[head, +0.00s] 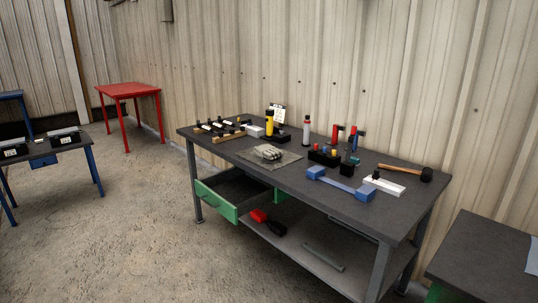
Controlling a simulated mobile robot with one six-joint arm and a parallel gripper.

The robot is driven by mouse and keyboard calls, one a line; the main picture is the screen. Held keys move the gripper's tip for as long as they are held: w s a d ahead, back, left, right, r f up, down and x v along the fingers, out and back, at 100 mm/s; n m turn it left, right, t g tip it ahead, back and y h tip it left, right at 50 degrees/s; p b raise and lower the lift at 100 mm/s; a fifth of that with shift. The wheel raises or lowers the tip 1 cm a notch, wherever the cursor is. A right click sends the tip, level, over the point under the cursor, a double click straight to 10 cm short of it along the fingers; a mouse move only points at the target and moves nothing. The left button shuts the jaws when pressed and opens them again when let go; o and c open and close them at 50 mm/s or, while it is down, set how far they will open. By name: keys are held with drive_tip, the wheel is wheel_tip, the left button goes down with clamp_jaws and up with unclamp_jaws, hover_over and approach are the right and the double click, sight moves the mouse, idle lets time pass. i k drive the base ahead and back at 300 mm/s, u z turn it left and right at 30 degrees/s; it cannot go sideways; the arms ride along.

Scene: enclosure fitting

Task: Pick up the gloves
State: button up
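What look like the gloves (268,152), a small grey-white bundle, lie on a flat grey-brown mat (289,158) in the middle of the dark workbench (230,151). They are too small to make out separate fingers. My gripper is not in the head view, and nothing is seen touching the gloves.
Around the mat stand a yellow bottle (269,121), a white tube (306,131), a blue bar-shaped tool (341,184) and a mallet (427,174). A green-fronted drawer (217,201) stands open at the bench front. Bare concrete floor (130,230) lies front left. A corrugated wall is behind.

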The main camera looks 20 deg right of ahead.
sight(267, 150)
drive_tip(key=z, duration=0.95)
drive_tip(key=i, duration=1.45)
drive_tip(key=z, duration=1.05)
drive_tip(key=k, duration=0.1)
drive_tip(key=u, duration=2.8)
